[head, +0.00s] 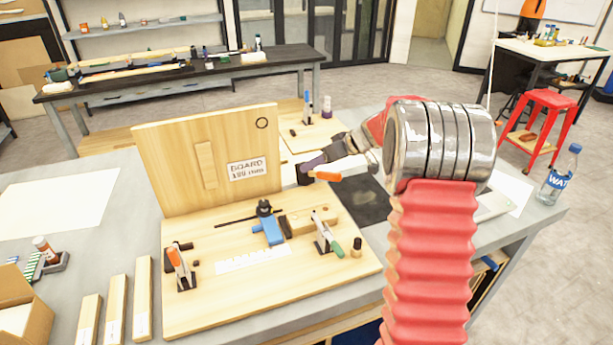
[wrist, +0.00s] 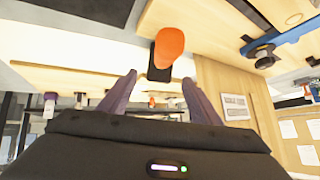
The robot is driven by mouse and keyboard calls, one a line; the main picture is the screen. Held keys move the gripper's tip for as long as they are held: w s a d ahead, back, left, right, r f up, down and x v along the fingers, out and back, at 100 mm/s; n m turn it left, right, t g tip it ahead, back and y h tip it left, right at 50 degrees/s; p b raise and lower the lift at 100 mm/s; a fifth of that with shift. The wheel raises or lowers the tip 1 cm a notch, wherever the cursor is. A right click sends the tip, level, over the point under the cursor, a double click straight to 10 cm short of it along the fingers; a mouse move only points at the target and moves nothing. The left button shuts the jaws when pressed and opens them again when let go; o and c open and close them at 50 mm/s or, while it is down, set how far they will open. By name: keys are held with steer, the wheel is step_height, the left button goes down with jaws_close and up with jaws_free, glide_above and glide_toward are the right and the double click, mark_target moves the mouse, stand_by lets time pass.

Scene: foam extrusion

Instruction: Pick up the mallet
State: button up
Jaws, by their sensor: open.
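An orange and black piece (head: 327,176), which looks like the mallet, shows just below my gripper (head: 313,163) in the head view. In the wrist view this mallet (wrist: 168,50) has a rounded orange end, with a black part behind it. It lies above and between my two purple fingertips (wrist: 160,76) in that picture, apart from both. My gripper is open with nothing between its fingers. It points to the left and back, beside the upright wooden panel. Part of the mallet is hidden or too small to tell.
The upright wooden panel (head: 164,175) with a sign stands left of my gripper. A blue vise (head: 268,230) and several clamps sit on the wooden base (head: 215,305) in front. A water bottle (head: 562,174) stands at the right. A dark patch of worktop lies below my wrist.

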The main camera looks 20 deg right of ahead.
steer(key=shift+w+a+f, duration=0.1)
steer(key=shift+w+f, duration=0.05)
steer(key=shift+x, duration=2.55)
steer(key=shift+f, duration=0.1)
steer(key=shift+c, duration=0.4)
jaws_close()
step_height(320, 180, up, 10)
steer(key=shift+r, duration=0.1)
